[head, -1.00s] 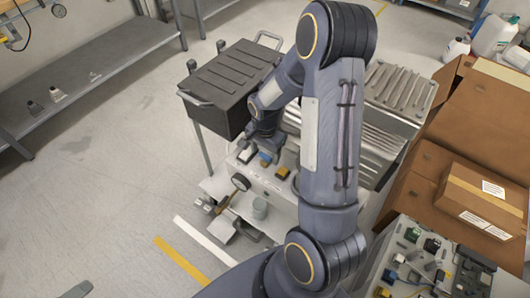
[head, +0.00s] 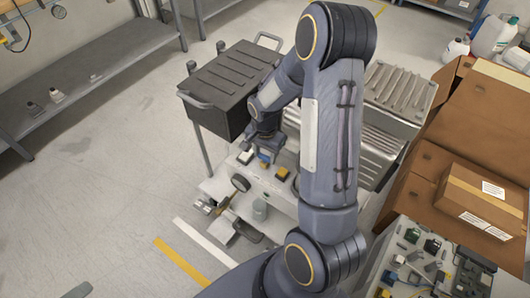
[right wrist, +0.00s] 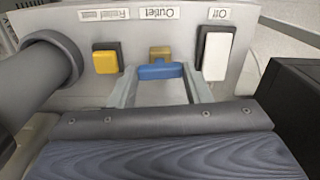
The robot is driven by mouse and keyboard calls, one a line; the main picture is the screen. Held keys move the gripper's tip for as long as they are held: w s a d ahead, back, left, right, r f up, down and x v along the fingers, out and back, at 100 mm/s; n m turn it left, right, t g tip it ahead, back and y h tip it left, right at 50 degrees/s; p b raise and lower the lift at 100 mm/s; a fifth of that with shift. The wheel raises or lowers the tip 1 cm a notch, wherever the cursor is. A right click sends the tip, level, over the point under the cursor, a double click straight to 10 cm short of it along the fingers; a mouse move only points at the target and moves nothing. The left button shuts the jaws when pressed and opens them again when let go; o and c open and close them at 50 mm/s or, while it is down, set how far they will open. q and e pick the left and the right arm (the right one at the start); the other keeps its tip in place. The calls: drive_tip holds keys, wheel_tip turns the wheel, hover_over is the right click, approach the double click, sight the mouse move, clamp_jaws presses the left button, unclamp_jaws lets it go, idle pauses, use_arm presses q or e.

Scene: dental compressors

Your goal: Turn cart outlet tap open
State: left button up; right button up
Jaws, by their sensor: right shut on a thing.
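The outlet tap's blue handle (right wrist: 160,71) is in front of its brass-coloured body (right wrist: 160,53), under an upside-down "Outlet" label in the right wrist view. It lies crosswise there. My right gripper (right wrist: 162,84) is shut on this blue handle, one finger at each end. In the head view my right gripper (head: 264,150) reaches down to the cart panel, and the blue handle (head: 264,161) shows as a small patch below it. A grey tip at the lower left of the head view seems to be my left gripper (head: 77,290); its jaws cannot be made out.
A white "Off" switch (right wrist: 216,55) and a yellow knob (right wrist: 105,60) flank the tap. A black lidded case (head: 230,85) stands behind; cardboard boxes (head: 480,205) are at right. Floor at left is clear.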

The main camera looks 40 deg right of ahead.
sight(265, 156)
drive_tip(key=n, duration=0.8)
drive_tip(key=shift+n, duration=0.3)
drive_tip(key=n, duration=0.4)
drive_tip(key=shift+n, duration=2.1)
drive_tip(key=o, duration=1)
drive_tip(key=shift+r+p, duration=0.95)
drive_tip(key=shift+r, duration=2.95)
